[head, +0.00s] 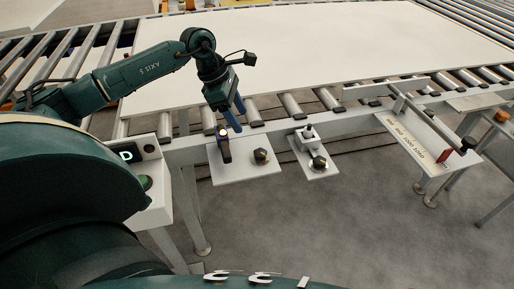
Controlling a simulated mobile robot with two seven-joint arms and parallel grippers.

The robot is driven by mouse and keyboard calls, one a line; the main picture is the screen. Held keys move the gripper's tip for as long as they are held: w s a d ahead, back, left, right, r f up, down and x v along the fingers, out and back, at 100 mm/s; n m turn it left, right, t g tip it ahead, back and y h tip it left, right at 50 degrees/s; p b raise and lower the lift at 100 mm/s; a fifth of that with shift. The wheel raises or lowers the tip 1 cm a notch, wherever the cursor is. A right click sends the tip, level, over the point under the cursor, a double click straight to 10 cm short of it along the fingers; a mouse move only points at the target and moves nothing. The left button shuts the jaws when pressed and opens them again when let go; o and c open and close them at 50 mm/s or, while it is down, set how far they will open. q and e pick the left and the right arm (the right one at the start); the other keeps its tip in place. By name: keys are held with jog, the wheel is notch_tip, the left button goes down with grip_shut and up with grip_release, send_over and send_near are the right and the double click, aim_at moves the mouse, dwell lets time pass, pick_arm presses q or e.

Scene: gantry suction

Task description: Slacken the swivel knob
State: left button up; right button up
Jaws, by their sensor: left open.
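My left gripper (236,119) reaches down from the left at the near edge of the conveyor, with its blue fingers open and empty. It is just above and right of an upright dark handle (225,150) with a pale top on the left plate. A black knob (261,155) sits to the right on the same plate. Another dark knob (319,163) is on the smaller plate further right. A black knob (468,143) is at the end of the scale rail. No label shows which is the swivel knob. My right gripper is out of view.
A large white board (330,40) lies on the rollers behind the gripper. A grey switch box (306,137) stands on the small plate. The floor in front is clear.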

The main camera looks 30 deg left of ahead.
aim_at(259, 152)
pick_arm(q)
jog(key=x, duration=0.6)
jog(key=p+x, duration=0.1)
jog(key=x, duration=0.5)
jog(key=shift+d+f, duration=0.2)
jog(key=shift+d, duration=0.1)
jog(key=shift+c, duration=0.3)
jog(key=c, duration=0.9)
